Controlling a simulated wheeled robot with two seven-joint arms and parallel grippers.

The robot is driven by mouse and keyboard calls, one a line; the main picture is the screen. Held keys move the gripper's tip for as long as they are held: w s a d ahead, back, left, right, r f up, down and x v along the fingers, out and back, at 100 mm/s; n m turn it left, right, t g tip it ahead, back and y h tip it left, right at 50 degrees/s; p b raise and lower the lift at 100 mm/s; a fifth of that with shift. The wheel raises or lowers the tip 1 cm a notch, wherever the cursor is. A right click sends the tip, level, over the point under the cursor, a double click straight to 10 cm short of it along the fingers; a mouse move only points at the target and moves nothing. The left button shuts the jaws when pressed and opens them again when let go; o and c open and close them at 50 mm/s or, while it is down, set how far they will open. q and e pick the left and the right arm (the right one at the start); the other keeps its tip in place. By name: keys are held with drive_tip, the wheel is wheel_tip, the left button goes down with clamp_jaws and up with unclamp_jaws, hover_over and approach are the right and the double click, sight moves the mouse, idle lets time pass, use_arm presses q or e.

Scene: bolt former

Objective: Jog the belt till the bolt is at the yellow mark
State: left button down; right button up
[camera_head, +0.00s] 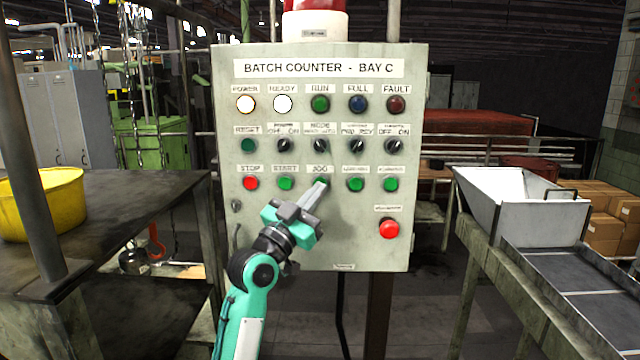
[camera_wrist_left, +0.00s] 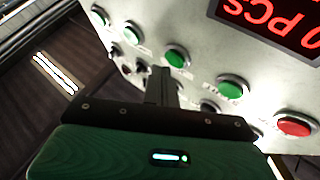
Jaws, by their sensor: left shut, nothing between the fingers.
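The panel (camera_head: 300,225) labelled BATCH COUNTER - BAY C stands upright in front of me. My left gripper (camera_head: 321,184) is shut and empty, its tips at the button under the JOG label (camera_head: 319,169). The fingers hide most of that button, so I cannot tell whether they touch or press it. In the left wrist view the shut fingers (camera_wrist_left: 162,84) point at the panel near a green button (camera_wrist_left: 176,58). A dark belt (camera_head: 600,285) runs at the right. I see no bolt and no yellow mark. My right gripper is not in view.
A red STOP button (camera_head: 250,183) and green START button (camera_head: 285,183) sit left of JOG. A larger red button (camera_head: 389,228) is lower right. A white hopper (camera_head: 520,210) stands by the belt. A yellow tub (camera_head: 45,205) rests on the left bench (camera_head: 130,215).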

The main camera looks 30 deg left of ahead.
use_arm(q)
drive_tip(key=shift+s+d, duration=0.1)
drive_tip(key=s, duration=0.1)
drive_tip(key=s+d+p, duration=0.1)
drive_tip(key=s+d, duration=0.1)
drive_tip(key=s, duration=0.1)
drive_tip(key=shift+s+d, duration=0.1)
drive_tip(key=shift+d, duration=0.15)
idle(0.3)
idle(0.4)
